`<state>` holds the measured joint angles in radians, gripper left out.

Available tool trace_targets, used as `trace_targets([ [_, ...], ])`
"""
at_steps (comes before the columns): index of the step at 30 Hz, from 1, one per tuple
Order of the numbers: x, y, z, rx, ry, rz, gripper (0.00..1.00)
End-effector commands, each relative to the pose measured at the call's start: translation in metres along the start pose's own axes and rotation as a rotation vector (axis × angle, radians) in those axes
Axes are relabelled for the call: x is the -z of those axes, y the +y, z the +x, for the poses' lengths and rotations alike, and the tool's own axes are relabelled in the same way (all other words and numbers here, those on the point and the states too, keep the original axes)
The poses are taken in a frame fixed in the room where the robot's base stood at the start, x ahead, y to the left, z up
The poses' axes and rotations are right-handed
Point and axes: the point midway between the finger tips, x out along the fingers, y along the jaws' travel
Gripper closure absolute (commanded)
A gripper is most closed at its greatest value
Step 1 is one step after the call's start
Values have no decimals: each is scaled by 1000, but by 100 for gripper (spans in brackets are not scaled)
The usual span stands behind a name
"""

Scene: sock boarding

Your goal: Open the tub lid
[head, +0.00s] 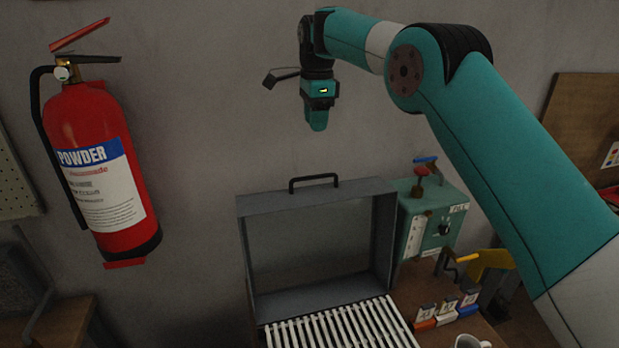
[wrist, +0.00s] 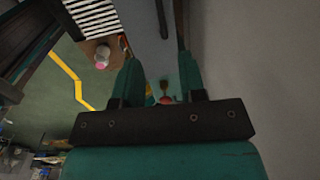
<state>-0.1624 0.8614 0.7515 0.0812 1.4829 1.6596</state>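The grey tub lid (head: 318,198) stands upright on its edge at the back of the tub, its hollow inside facing the head camera. A black handle (head: 314,178) sits on its upper edge. Below it, a row of white slats (head: 330,328) lies across the tub opening; the tub's lower part is out of view. My gripper (head: 317,124) hangs above the lid, pointing down and apart from the handle. In the wrist view, the two teal fingers (wrist: 160,82) are spread with nothing held between them. The lid's grey edge (wrist: 150,30) shows beyond them.
A green control box (head: 447,212) with a red knob stands right of the lid. Small coloured card holders (head: 447,314) and a white cup (head: 470,342) are at the front right. A red fire extinguisher (head: 97,165) hangs at left. Bare wall is behind.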

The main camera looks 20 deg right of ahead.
Motion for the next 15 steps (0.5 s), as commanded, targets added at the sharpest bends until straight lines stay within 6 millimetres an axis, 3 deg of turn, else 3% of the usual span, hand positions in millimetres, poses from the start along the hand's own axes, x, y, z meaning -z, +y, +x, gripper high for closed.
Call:
trace_targets([
  [3,0,1,29,-6,1,0,62],
  [15,-2,1,111,-5,1,-4,62],
])
